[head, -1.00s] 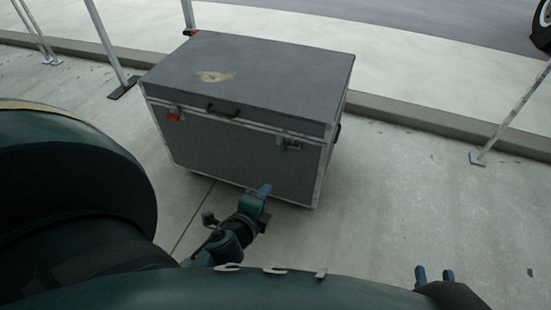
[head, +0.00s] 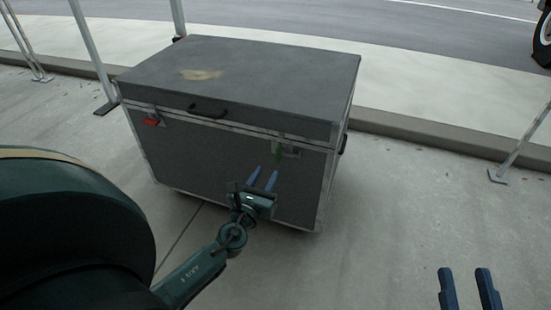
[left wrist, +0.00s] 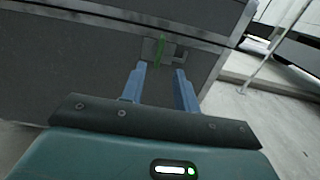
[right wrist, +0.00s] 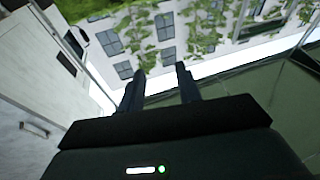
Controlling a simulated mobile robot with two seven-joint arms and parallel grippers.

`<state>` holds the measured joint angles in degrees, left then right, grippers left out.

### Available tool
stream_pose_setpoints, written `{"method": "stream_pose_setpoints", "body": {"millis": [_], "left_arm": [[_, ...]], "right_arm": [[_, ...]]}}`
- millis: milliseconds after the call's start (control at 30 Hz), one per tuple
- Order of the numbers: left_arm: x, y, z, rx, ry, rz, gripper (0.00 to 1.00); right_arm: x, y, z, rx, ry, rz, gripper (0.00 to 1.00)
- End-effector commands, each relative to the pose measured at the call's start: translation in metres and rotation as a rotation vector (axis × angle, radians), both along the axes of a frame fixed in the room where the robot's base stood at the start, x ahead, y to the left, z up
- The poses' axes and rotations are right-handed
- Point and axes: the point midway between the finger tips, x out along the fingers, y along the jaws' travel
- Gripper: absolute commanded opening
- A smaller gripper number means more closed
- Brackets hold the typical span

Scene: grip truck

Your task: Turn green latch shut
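The green latch (head: 280,153) is on the front of the grey case (head: 215,160), near its right end under the lid seam. In the left wrist view the green latch (left wrist: 160,50) stands upright on a metal plate, just beyond my fingertips. My left gripper (head: 263,176) is open and empty, a little below and in front of the latch, not visibly touching it. In the left wrist view the left gripper (left wrist: 159,72) has its blue fingers apart with the latch ahead between them. My right gripper (head: 468,275) is open and empty at the lower right, away from the case.
A red latch (head: 152,121) is at the left of the case front, and a black handle (head: 207,110) is between the latches. The lid is closed. Metal poles (head: 92,50) stand behind at left.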

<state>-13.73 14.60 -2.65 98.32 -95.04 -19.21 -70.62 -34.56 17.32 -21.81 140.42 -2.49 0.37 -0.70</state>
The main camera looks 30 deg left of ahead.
Motion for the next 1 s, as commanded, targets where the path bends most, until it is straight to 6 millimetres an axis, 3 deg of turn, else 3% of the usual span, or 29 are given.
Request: {"method": "stream_pose_setpoints", "body": {"millis": [200, 400, 833, 1000], "left_arm": [[0.046, 0.011, 0.0, -0.004, -0.003, 0.002, 0.31], [0.072, 0.017, -0.001, -0.004, -0.001, 0.001, 0.31], [0.081, 0.019, 0.0, -0.005, 0.0, 0.0, 0.31], [0.081, 0.019, 0.0, -0.005, 0.0, 0.0, 0.17]], "right_arm": [[0.0, 0.001, -0.002, 0.009, 0.0, 0.005, 0.34], [0.001, 0.001, -0.001, 0.015, -0.009, 0.009, 0.34], [0.001, 0.001, 0.002, 0.019, -0.017, 0.01, 0.34], [0.001, 0.001, 0.002, 0.019, -0.017, 0.011, 0.34]]}}
